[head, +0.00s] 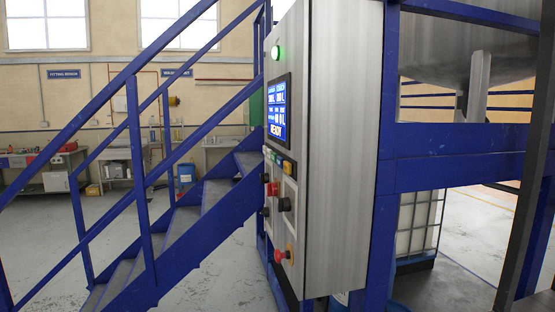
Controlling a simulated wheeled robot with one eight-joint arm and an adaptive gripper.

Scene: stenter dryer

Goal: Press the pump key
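A grey steel control cabinet (332,150) stands close in front of me, its narrow operating face turned to the left and seen at a steep angle. A lit blue display (277,112) on it reads READY, with smaller figures above. Below it is a row of small keys (278,160), including a yellow-green one at the right end; their labels are too small to read, so I cannot tell which is the pump key. Lower are a red knob (271,189), black knobs and a red mushroom button (284,254) on yellow. My gripper is not in view.
A green lamp (275,52) glows above the display. Blue stairs with railings (140,190) rise just left of the cabinet. A blue frame (450,170) carries a steel vessel (470,40) at right, with a caged white tank (418,225) below.

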